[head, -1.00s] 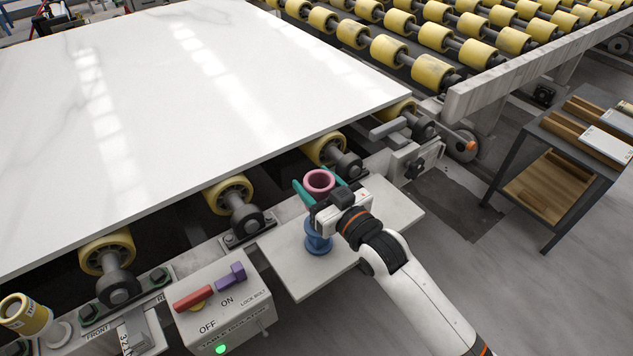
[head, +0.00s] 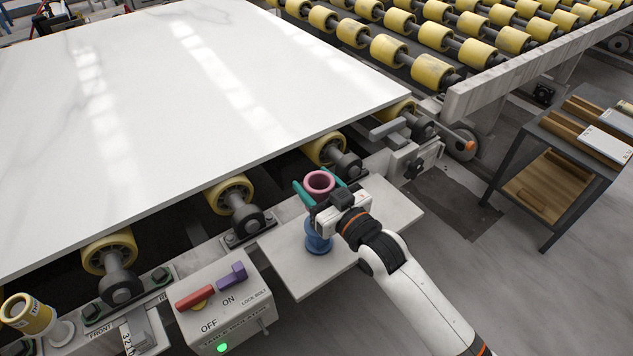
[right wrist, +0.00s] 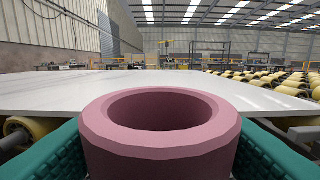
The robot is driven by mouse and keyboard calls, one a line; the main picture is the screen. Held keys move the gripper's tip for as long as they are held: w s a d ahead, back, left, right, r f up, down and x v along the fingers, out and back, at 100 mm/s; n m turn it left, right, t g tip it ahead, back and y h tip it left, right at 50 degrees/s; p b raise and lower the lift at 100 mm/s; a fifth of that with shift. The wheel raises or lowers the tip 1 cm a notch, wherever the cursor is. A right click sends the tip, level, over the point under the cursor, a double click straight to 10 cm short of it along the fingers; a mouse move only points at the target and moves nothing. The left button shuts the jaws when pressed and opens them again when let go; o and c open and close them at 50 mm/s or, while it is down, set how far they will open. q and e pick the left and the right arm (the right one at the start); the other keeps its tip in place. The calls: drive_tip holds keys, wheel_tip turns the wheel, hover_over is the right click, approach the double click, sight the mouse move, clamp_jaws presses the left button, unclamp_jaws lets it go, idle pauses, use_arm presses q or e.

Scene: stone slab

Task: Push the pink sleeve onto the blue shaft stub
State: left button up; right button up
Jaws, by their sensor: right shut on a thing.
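The pink sleeve (head: 320,192) is a short, thick-walled ring. My right gripper (head: 319,184) is shut on it, with a green finger on each side. The sleeve's open top faces up, and it looks upright. In the right wrist view the sleeve (right wrist: 160,150) fills the lower middle between the green finger pads. The blue shaft stub (head: 318,241) stands on a pale plate (head: 295,277), just below the sleeve in the head view. My gripper hides the space between sleeve and stub, so I cannot tell whether they touch. My left gripper is not in view.
A large white slab (head: 200,90) lies on yellow rollers behind the sleeve. A switch box (head: 235,305) with red and purple handles stands left of the plate. A roller rail (head: 520,70) and a cart (head: 550,165) are at the right.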

drive_tip(key=shift+p, duration=0.3)
idle(0.5)
drive_tip(key=shift+f+b, duration=2.15)
drive_tip(key=shift+f, duration=1.35)
drive_tip(key=o, duration=1.1)
drive_tip(key=v, duration=1.2)
